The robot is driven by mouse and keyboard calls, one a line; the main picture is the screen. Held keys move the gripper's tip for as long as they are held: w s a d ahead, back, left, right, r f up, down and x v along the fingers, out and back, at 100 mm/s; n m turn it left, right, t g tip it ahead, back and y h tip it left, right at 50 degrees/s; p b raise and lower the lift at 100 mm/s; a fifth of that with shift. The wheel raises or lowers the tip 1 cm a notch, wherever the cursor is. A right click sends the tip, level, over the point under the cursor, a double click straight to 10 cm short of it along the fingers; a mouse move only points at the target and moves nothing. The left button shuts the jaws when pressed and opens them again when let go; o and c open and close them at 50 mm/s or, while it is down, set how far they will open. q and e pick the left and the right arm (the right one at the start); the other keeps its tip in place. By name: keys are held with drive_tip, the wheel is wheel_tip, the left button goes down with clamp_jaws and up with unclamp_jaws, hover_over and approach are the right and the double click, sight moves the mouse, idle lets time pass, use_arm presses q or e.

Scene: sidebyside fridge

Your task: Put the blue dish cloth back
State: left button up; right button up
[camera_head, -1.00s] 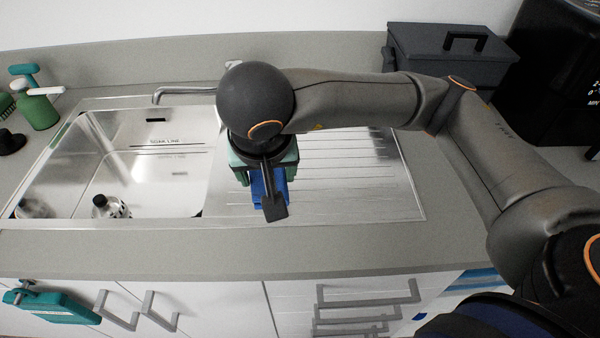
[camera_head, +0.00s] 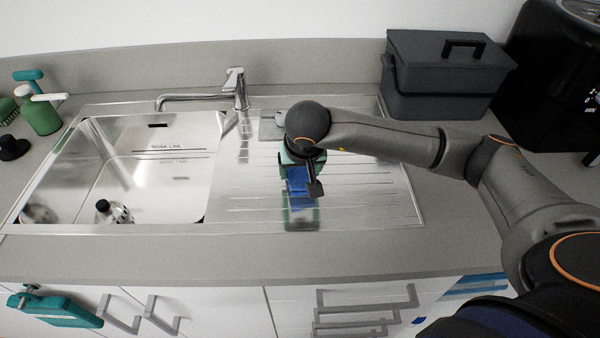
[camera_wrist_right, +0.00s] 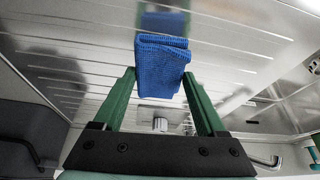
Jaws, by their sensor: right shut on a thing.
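The blue dish cloth (camera_head: 298,182) is folded and held in my right gripper (camera_head: 299,190) over the steel drainboard (camera_head: 370,200), right of the sink basin. The wrist and hand hide part of it in the head view. In the right wrist view, the cloth (camera_wrist_right: 161,65) lies between the green fingers of my right gripper (camera_wrist_right: 161,80) and sticks out past their tips. A blue reflection shows in the steel beyond it. I cannot tell whether the cloth touches the drainboard. My left gripper is not in view.
The sink basin (camera_head: 150,165) holds a dark-capped bottle (camera_head: 112,212). The faucet (camera_head: 235,90) stands behind. A green spray bottle (camera_head: 41,115) is at left, a dark grey box (camera_head: 445,72) at back right. A teal item (camera_head: 55,310) hangs on the cabinet front. The right drainboard is clear.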

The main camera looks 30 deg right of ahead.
drive_tip(key=shift+f, duration=0.7)
drive_tip(key=shift+f+b, duration=0.25)
drive_tip(key=shift+b, duration=0.1)
drive_tip(key=o, duration=1.1)
drive_tip(key=shift+r, duration=0.1)
drive_tip(key=shift+o, duration=0.2)
drive_tip(key=shift+a+r+p, duration=0.1)
drive_tip(key=shift+r+p, duration=0.15)
drive_tip(key=shift+p, duration=0.25)
drive_tip(key=b+v, duration=0.1)
drive_tip(key=v, duration=1.1)
drive_tip(key=shift+b, duration=0.4)
